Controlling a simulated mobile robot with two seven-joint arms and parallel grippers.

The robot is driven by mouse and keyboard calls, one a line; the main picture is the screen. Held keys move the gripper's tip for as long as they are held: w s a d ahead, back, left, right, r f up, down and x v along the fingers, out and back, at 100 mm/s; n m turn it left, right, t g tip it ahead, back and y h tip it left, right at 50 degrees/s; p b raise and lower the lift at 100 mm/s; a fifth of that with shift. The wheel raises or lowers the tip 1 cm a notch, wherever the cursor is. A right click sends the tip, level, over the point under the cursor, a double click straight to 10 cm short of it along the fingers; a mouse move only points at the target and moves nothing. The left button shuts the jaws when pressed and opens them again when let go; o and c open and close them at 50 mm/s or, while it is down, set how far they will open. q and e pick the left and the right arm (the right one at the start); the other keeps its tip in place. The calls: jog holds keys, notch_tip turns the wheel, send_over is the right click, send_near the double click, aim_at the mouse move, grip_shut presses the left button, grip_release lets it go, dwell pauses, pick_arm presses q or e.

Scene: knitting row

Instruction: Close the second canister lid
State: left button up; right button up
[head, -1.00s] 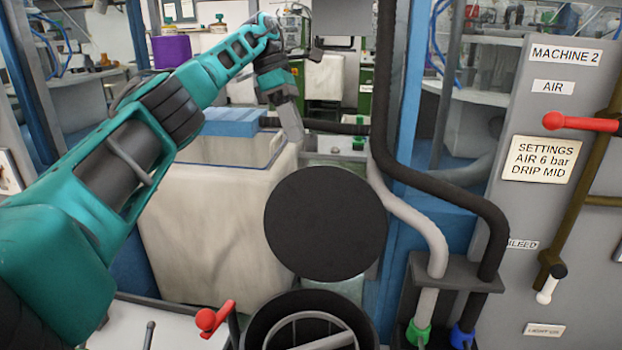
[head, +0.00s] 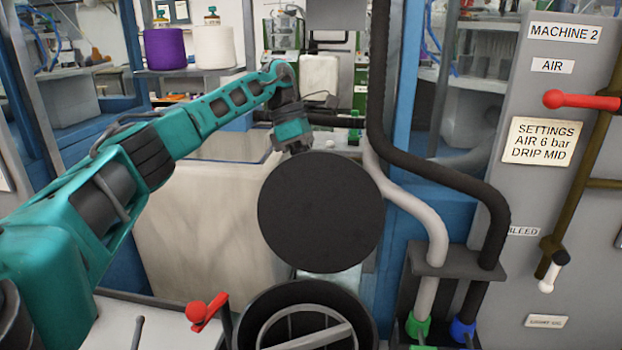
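A round black lid (head: 321,211) stands raised, tilted up behind a dark open canister (head: 262,304) at the bottom middle of the head view. A pale ring with a crossbar (head: 318,338) shows inside the canister. My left arm reaches in from the left, and its gripper (head: 298,150) is at the lid's upper left edge. The fingers are mostly hidden behind the lid, so I cannot tell whether they touch it or are open. My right gripper is not in the view.
A red-handled lever (head: 205,311) stands just left of the canister. Black and white hoses (head: 437,240) run down at the right beside a grey panel (head: 560,200) with a red handle (head: 580,99). A large pale bin (head: 200,225) stands behind my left arm.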

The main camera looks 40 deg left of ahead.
pick_arm(q)
jog(key=shift+d+f, duration=0.15)
jog(key=shift+f, duration=0.1)
jog(key=shift+c, duration=0.4)
grip_shut()
